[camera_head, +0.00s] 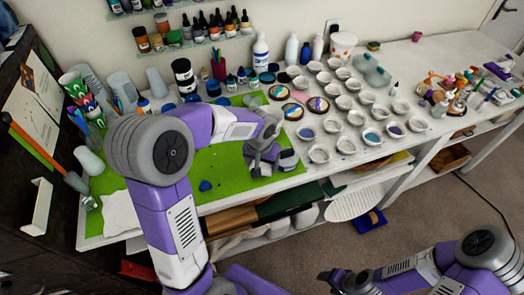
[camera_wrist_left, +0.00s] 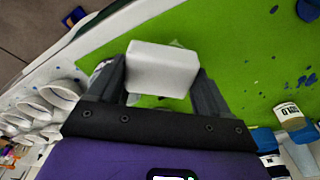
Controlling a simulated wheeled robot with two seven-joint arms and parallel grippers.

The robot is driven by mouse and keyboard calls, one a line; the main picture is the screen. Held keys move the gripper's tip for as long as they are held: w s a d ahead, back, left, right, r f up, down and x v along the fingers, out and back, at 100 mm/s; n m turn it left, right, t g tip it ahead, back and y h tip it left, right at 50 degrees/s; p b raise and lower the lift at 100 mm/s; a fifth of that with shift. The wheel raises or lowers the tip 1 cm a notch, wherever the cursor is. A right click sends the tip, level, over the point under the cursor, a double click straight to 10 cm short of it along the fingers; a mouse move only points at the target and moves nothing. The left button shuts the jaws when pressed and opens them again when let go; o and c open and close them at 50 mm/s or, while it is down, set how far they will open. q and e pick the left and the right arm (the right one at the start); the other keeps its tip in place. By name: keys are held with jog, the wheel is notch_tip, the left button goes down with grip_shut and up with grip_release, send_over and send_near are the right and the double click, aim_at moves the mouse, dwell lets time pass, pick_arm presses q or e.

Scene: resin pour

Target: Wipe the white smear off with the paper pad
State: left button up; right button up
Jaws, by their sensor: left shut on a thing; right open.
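The paper pad (camera_wrist_left: 162,68) is a white block held between the two fingers of my left gripper (camera_wrist_left: 162,80), in the left wrist view. It is over the green mat (camera_wrist_left: 235,50); I cannot tell whether it touches the mat. In the head view my left gripper (camera_head: 262,160) is low over the right part of the mat (camera_head: 225,165), and the pad is mostly hidden there. I cannot make out the white smear clearly; a faint pale patch shows at the pad's far edge in the wrist view. My right gripper (camera_head: 335,280) is open and empty, off the table's front.
Rows of small white cups (camera_head: 345,145) stand right of the mat. Round coasters (camera_head: 292,111) and several bottles (camera_head: 260,50) are behind it. A white sheet (camera_head: 122,213) lies at the mat's left end. Small blue spots mark the mat, whose middle is fairly clear.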

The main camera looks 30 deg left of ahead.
pick_arm(q)
jog(key=shift+r+p, duration=1.25)
jog(key=shift+r, duration=0.7)
jog(key=shift+f, duration=0.1)
